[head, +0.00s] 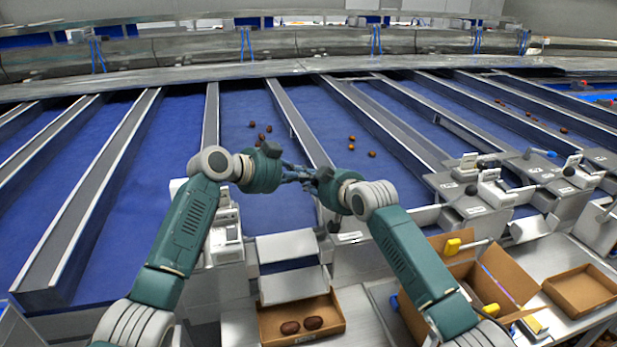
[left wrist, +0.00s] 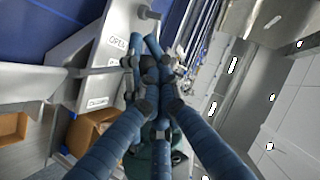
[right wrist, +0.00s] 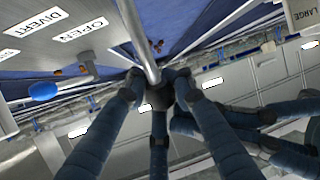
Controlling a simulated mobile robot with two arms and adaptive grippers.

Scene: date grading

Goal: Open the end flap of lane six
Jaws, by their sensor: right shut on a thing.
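My right gripper (head: 312,178) is shut on a lever at the front end of the lanes; the thin metal rod (right wrist: 149,45) runs between its fingers to a dark knob in the right wrist view. My left gripper (head: 290,173) meets it from the left, its fingers crowded against the right ones; whether they are shut cannot be told. In the left wrist view a metal rod (left wrist: 100,71) passes in front of a grey plate (left wrist: 92,60) labelled OPEN and CLOSED and ends among the fingers. The lane number and the flap itself are not legible behind the hands.
Dates (head: 352,139) lie on the blue lanes between grey dividers (head: 300,125). A cardboard tray (head: 270,330) with dates stands below. Divert boxes with levers (head: 475,195) stand at right, beside an open carton (head: 510,270) and an empty tray (head: 606,284).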

